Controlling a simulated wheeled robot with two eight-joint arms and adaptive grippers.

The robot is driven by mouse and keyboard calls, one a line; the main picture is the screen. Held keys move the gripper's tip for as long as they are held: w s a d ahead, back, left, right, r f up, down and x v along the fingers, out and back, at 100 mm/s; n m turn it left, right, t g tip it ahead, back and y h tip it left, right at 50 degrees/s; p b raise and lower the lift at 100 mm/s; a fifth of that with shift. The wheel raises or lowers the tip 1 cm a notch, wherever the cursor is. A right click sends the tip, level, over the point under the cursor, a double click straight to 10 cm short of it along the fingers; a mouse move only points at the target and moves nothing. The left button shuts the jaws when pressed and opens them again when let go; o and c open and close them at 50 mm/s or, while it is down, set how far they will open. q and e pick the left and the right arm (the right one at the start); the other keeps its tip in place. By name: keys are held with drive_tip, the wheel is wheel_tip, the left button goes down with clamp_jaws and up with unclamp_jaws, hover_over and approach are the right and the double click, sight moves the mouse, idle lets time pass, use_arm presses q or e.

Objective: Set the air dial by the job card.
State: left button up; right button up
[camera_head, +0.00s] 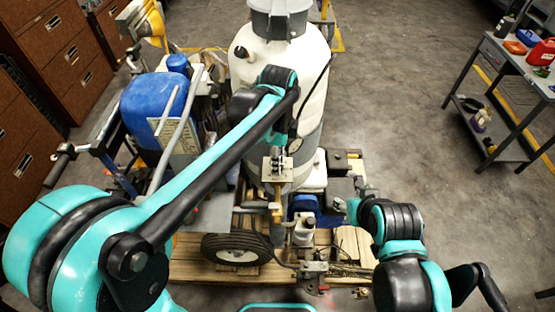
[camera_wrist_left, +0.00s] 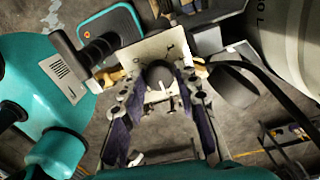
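A dark round knob (camera_wrist_left: 158,74), which looks like the air dial, sits in front of a pale metal plate (camera_wrist_left: 128,58) in the left wrist view. The plate also shows in the head view (camera_head: 268,174), in front of the white tank. My left gripper (camera_wrist_left: 159,82) is at the knob, with one finger on each side. The fingers look apart; whether they touch the knob is unclear. The dial's marks and pointer cannot be read. A pale printed sheet (camera_head: 180,136) hangs beside the blue tank; I cannot tell if it is the job card. My right gripper (camera_head: 347,208) is small and partly hidden.
The white tank (camera_head: 308,100) and blue tank (camera_head: 150,100) stand on the machine, above a wooden pallet (camera_head: 205,266) and a black wheel (camera_head: 232,249). A grey cart (camera_head: 520,68) with bottles stands at right. Brown cabinets (camera_head: 62,50) stand at left. Floor between machine and cart is clear.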

use_arm(q)
drive_tip(key=shift+o, duration=1.3)
wheel_tip(320, 180, up, 12)
drive_tip(key=shift+w, duration=0.2)
drive_tip(key=s+a+f+n+t, duration=0.4)
drive_tip(key=s+a+f+n, duration=0.2)
drive_tip(key=a+n, duration=0.3)
drive_tip(key=s+a+f+n+t, duration=0.3)
drive_tip(key=s+a+f+n, duration=0.4)
drive_tip(key=n, duration=0.3)
wheel_tip(320, 180, down, 22)
drive_tip(key=a+b, duration=0.1)
drive_tip(key=b, duration=2.1)
drive_tip(key=shift+w+f+n+t, duration=0.15)
drive_tip(key=shift+n+t, duration=0.15)
drive_tip(key=shift+n, duration=0.1)
